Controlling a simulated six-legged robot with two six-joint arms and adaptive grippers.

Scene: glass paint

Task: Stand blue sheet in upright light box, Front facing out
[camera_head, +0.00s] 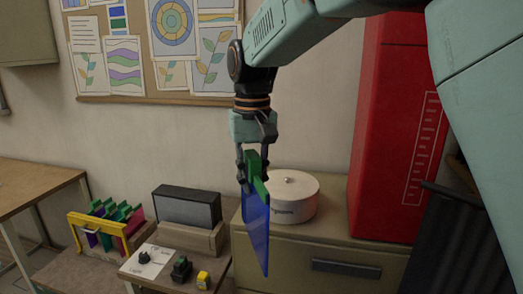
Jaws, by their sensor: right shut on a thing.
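My right gripper (254,168) hangs down in the middle of the view, shut on the green edge piece of the blue sheet (257,235). The sheet hangs below the fingers, nearly edge-on, so I cannot tell which face is its front. A dark upright panel in a beige base (205,240), which looks like the light box (187,206), stands lower left of the gripper, apart from the sheet. My left gripper is not in view.
A yellow-ended rack (110,232) with several green-edged coloured sheets stands at left. A white card (147,261) and small dark and yellow items lie before the light box. A round white canister (290,197) sits on a drawer cabinet (330,247) behind the sheet, beside a tall red cabinet (392,120).

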